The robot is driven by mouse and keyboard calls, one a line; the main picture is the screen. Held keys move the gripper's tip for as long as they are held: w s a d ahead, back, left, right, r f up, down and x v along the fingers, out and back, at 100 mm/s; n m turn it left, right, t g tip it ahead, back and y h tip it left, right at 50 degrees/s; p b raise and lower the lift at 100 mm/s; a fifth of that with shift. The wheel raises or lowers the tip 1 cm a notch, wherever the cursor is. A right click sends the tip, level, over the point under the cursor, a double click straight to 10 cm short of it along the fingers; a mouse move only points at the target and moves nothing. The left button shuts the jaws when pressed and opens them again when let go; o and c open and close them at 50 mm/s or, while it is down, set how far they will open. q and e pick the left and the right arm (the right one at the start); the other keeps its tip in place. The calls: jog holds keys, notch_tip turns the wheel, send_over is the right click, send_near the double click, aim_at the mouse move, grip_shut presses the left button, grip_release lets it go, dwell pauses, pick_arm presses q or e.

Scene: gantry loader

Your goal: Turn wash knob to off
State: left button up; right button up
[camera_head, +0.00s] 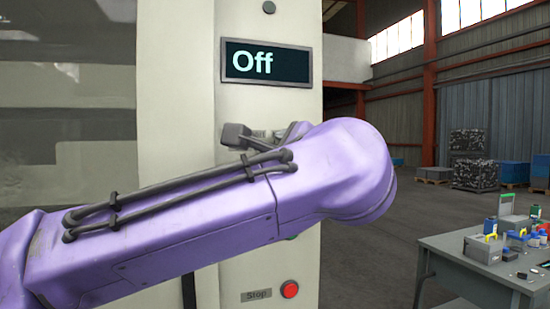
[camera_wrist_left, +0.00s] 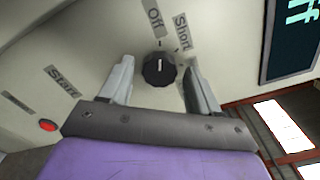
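The wash knob (camera_wrist_left: 159,69) is a round black dial on the pale panel in the left wrist view. Its light mark points up in the picture, towards the "Off" label (camera_wrist_left: 154,22); a "Short" label (camera_wrist_left: 182,32) is to the right. My left gripper (camera_wrist_left: 159,61) is open, with one finger on each side of the knob and visible gaps between. The display (camera_head: 266,63) reads "Off" in the head view. My purple left arm covers the knob there. My right gripper is in neither view.
A red stop button (camera_head: 289,289) is low on the panel (camera_head: 270,113). A "Start" label (camera_wrist_left: 62,81) is left of the knob in the wrist view. A grey table (camera_head: 480,258) with small items stands at right, with open floor behind.

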pick_arm(q)
jog(key=b+v, duration=0.3)
jog(key=v, duration=0.7)
jog(key=shift+s, duration=0.25)
jog(key=shift+d+r, duration=0.1)
